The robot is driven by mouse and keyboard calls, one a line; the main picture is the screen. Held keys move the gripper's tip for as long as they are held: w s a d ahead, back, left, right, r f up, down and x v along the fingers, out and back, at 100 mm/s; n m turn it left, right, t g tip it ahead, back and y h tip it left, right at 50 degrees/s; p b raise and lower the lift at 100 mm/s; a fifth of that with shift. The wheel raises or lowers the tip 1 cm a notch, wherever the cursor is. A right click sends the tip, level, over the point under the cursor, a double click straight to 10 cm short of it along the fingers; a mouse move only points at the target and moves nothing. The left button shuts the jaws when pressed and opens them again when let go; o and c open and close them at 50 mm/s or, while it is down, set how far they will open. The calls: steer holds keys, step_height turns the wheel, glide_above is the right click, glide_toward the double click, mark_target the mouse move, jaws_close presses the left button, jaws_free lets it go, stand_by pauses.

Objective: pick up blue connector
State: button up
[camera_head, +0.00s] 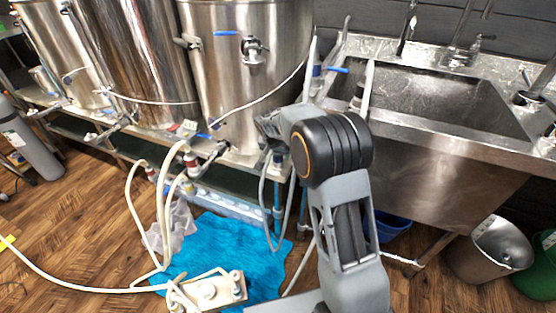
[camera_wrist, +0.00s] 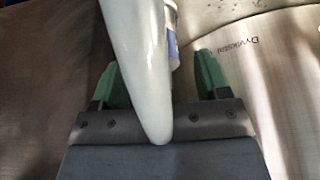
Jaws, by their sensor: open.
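My gripper (camera_wrist: 159,62) is open, with its two green fingers apart in the wrist view. A pale, smooth tapered shaft (camera_wrist: 140,65) runs down between the fingers, very close to the camera. A small blue and white piece (camera_wrist: 173,48) shows partly behind this shaft, near the right finger; I cannot tell whether it is the blue connector. In the head view, a blue piece (camera_head: 317,71) sits among pale upright handles at the sink's left edge, and a blue lever (camera_head: 338,70) is beside it. My gripper's fingers are not clearly visible there.
A steel sink (camera_head: 440,100) is at right. White hoses (camera_head: 130,215) and a blue towel (camera_head: 225,250) lie on the floor. A steel bucket (camera_head: 490,255) stands under the sink.

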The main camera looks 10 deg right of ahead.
mark_target(278, 155)
steer(key=x, duration=0.3)
steer(key=shift+b, duration=0.4)
steer(key=c, duration=1)
